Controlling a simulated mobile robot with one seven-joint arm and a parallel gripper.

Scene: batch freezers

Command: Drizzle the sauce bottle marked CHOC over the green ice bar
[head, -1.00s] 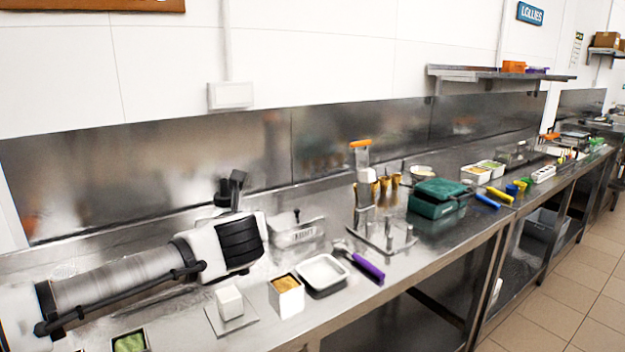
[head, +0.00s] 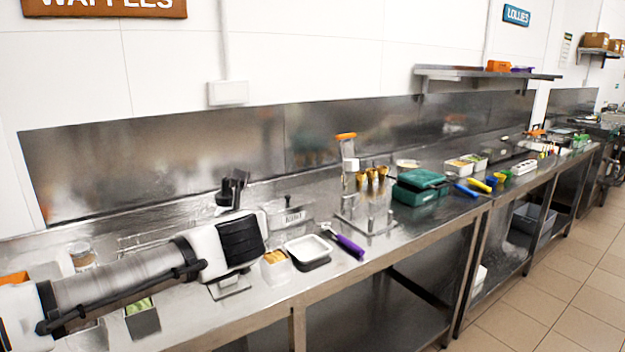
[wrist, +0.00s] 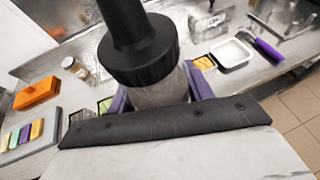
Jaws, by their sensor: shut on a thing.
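In the wrist view my gripper (wrist: 160,93) is shut around a bottle with a wide black cap (wrist: 138,58) and a pale, partly hidden body. Its label is not readable, so I cannot tell if it says CHOC. A tray (wrist: 28,152) at the left of the wrist view carries several coloured bars in a row; a green bar (wrist: 14,138) appears among them, small and apart from the bottle. In the head view my arm reaches in from the lower left above the counter, and its fingertips are hidden.
An orange block (wrist: 37,92) and a small glass jar (wrist: 76,67) stand near the tray. A white dish (head: 307,249), a purple-handled scoop (head: 345,242), a metal stand (head: 368,215) and a green box (head: 420,187) are along the steel counter (head: 240,305). The wall is behind.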

